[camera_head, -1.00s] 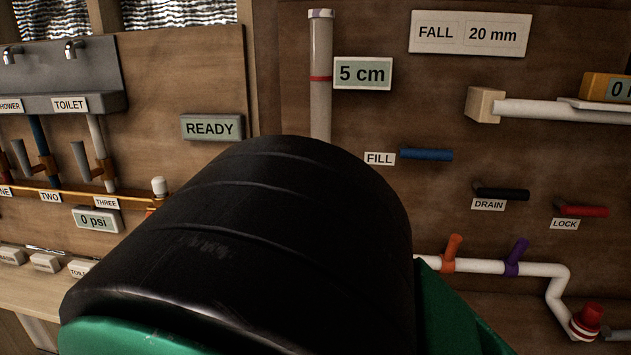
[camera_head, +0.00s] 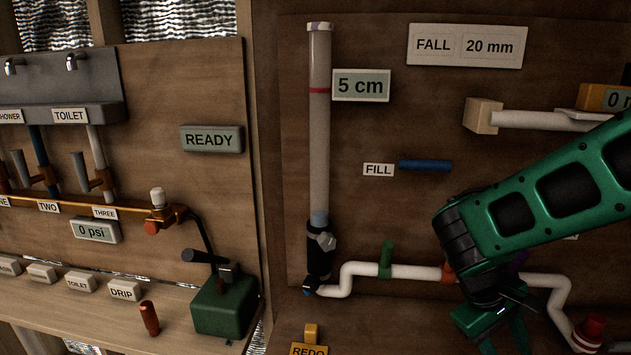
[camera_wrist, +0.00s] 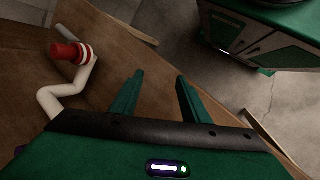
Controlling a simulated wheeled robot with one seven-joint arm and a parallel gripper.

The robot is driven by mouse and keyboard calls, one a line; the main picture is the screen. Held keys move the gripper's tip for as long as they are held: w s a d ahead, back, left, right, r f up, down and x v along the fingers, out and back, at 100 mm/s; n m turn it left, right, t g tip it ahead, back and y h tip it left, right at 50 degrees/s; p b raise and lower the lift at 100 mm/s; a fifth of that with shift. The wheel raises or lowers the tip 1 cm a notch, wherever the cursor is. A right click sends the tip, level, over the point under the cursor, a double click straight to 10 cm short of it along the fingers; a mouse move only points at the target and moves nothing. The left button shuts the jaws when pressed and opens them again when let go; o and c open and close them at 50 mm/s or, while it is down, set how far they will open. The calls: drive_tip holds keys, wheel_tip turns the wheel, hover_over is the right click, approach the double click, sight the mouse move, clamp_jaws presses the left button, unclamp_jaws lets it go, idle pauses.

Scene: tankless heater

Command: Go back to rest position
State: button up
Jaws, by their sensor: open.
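My gripper (camera_head: 505,335) is at the lower right in the head view, low in front of the white pipe (camera_head: 407,271). Its fingertips are cut off by the bottom edge there. In the wrist view my gripper (camera_wrist: 160,85) has its two green fingers apart with nothing between them. The fingers point over the brown board and the grey floor. My green arm comes in from the right and hides the DRAIN and LOCK levers and part of the purple valve handle.
A clear tube (camera_head: 319,150), a blue FILL lever (camera_head: 425,165) and a green pump box (camera_head: 226,305) stand left of my arm. Grey floor (camera_wrist: 250,95) is open beyond the fingers.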

drive_tip(key=s+d+r+m+y, duration=0.2)
drive_tip(key=s+r+m+y, duration=0.1)
drive_tip(key=s, duration=0.3)
drive_tip(key=s+d+r+m+t+y, duration=0.1)
drive_tip(key=s+d+r+m+y, duration=0.1)
drive_tip(key=s+m, duration=0.4)
drive_tip(key=shift+s+d+r+m+y, duration=0.25)
drive_tip(key=shift+d+r+y, duration=0.2)
drive_tip(key=shift+d, duration=0.25)
drive_tip(key=shift+w, duration=0.15)
drive_tip(key=shift+w+f, duration=0.2)
drive_tip(key=shift+w, duration=0.3)
